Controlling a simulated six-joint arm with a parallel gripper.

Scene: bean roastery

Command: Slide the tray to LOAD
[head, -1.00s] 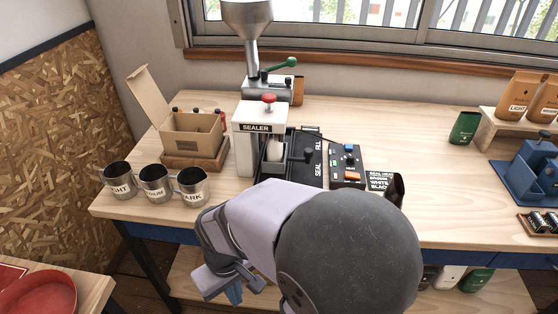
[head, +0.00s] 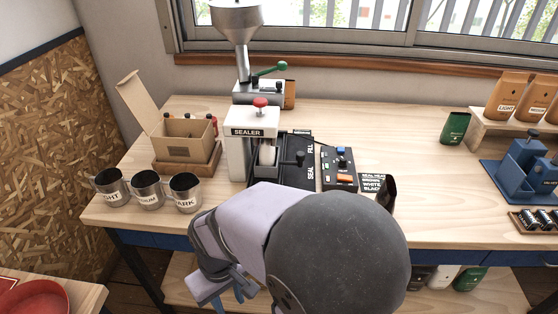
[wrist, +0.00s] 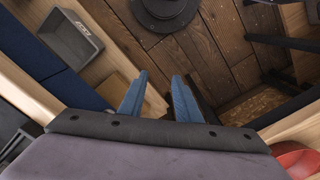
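The sliding tray (head: 268,156) sits in a black track (head: 294,177) beside the white SEALER press (head: 238,150), with a black knob (head: 289,159) to its right. The track edge reads FILL and SEAL; no LOAD label shows, and my arm covers the track's near end. My gripper (wrist: 158,88) points down in front of the bench, with its two blue fingers apart and nothing between them. In the head view the gripper is partly hidden by my wrist, low in front of the bench edge and well away from the tray.
A control box (head: 339,170) with a blue knob and orange switch stands right of the track. Steel cups (head: 148,188) and a cardboard box (head: 186,137) stand left of the press. A dark cup (head: 389,192) stands near the front edge.

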